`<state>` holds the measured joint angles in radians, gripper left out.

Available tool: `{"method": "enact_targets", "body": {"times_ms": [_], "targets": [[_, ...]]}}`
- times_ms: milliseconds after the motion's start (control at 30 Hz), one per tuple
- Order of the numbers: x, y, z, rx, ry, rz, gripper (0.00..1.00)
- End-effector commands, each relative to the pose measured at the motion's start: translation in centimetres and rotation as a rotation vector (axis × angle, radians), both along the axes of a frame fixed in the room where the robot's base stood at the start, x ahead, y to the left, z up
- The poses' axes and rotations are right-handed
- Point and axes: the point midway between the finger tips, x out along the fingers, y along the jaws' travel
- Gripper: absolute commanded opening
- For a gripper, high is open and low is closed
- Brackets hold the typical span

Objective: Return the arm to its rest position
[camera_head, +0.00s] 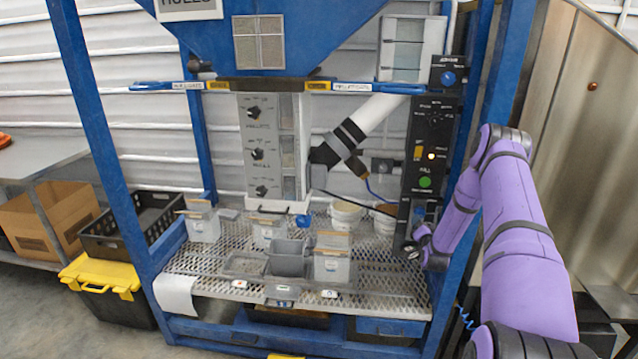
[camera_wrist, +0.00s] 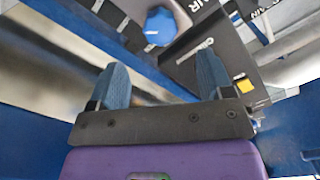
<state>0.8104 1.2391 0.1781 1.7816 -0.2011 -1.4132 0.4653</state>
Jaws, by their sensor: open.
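My purple arm (camera_head: 515,230) reaches in from the right side of the head view, bent at an elbow near the blue frame post. My gripper (camera_head: 414,246) is at the lower end of the black control panel (camera_head: 432,150). In the wrist view, my gripper (camera_wrist: 160,80) shows two blue-grey fingers spread apart with nothing between them. A blue knob (camera_wrist: 160,25) lies just beyond the fingertips, apart from them. The fingertips are small and partly hard to make out in the head view.
The blue hopper frame (camera_head: 100,150) surrounds a perforated shelf (camera_head: 375,285) bearing several tubs and a grey bin (camera_head: 289,258). A blue post stands close beside my arm. A black crate (camera_head: 110,240) and yellow-lidded box (camera_head: 100,275) are at left. A metal panel (camera_head: 590,110) is at right.

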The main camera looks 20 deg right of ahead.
Motion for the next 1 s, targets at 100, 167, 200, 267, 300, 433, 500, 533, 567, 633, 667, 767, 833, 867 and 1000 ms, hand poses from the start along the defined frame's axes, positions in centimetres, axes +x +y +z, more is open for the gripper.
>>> {"method": "enact_targets", "body": {"times_ms": [100,167,200,267,300,433,500,533,567,633,667,767,833,867,1000], "targets": [[0.1,0.0,0.1,-0.001,0.001,0.001,0.74],[0.3,0.2,0.5,-0.001,0.007,0.006,0.74],[0.6,0.3,1.0,-0.004,0.014,0.013,0.74],[1.3,0.7,2.3,-0.009,0.031,0.026,0.74],[1.9,1.0,3.3,-0.012,0.049,0.038,0.74],[3.9,2.9,7.6,-0.028,0.122,0.087,0.74],[4.7,4.0,10.0,-0.036,0.165,0.112,0.74],[5.1,4.6,11.0,-0.039,0.184,0.125,0.74],[5.3,5.2,12.0,-0.044,0.203,0.134,0.74],[5.9,6.6,14.3,-0.053,0.246,0.16,0.74],[6.0,7.1,15.3,-0.058,0.263,0.17,0.74],[6.3,9.3,18.6,-0.073,0.324,0.202,0.74],[6.3,10.8,20.8,-0.082,0.365,0.225,0.74],[6.3,11.5,21.7,-0.087,0.382,0.233,0.74],[5.6,14.8,25.9,-0.107,0.461,0.276,0.74]]}}
